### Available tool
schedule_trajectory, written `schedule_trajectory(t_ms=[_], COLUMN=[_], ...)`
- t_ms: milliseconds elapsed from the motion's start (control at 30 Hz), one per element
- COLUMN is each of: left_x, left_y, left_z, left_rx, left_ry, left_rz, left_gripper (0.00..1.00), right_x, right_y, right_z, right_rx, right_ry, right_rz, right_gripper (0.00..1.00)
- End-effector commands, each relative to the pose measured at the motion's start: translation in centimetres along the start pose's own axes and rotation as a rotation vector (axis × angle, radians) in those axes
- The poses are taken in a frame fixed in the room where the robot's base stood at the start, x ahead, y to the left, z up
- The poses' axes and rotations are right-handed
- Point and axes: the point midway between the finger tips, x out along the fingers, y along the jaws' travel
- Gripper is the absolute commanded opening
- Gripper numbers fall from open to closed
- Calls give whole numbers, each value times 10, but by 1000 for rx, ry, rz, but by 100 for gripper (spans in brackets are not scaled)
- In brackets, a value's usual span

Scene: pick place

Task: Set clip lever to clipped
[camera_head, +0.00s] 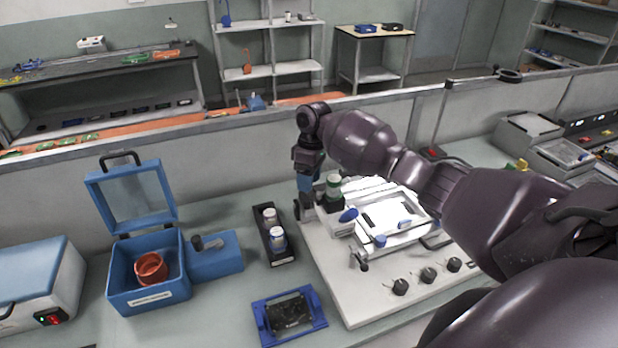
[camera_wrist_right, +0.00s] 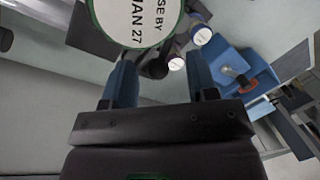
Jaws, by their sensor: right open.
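My right gripper (camera_head: 308,200) is over the back left corner of the white panel, beside a green-and-white jar (camera_head: 333,186). In the right wrist view its two blue fingers (camera_wrist_right: 162,80) are spread apart with nothing clearly held between them. The jar's round lid (camera_wrist_right: 137,18), with use-by text, fills the top of that view. I cannot tell which part is the clip lever. The white panel (camera_head: 345,300) carries blue-tipped handles (camera_head: 348,215) and several black knobs (camera_head: 400,287). A blue block with a dark lever (camera_head: 213,262) also shows in the wrist view (camera_wrist_right: 240,68). My left gripper is not in view.
An open blue box (camera_head: 150,305) holds a red ring-like part (camera_head: 150,268). A black rack (camera_head: 277,255) holds two white-topped vials. A blue-framed tray (camera_head: 290,312) lies in front. A low partition (camera_head: 230,150) runs behind; the bench left of the rack has some bare room.

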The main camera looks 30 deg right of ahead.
Motion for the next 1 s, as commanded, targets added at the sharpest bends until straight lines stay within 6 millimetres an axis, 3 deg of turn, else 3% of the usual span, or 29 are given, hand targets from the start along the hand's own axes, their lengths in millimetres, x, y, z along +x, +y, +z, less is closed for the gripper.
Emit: schedule_trajectory(t_ms=[200, 567, 1000], left_x=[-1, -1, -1], left_y=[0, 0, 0], left_z=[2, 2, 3], left_rx=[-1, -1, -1], left_ry=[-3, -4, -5], left_rz=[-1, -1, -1], left_gripper=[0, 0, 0], right_x=[0, 0, 0], right_y=[0, 0, 0], right_z=[0, 0, 0], right_rx=[0, 0, 0], right_ry=[0, 0, 1], right_rz=[0, 0, 0], right_gripper=[53, 0, 0])
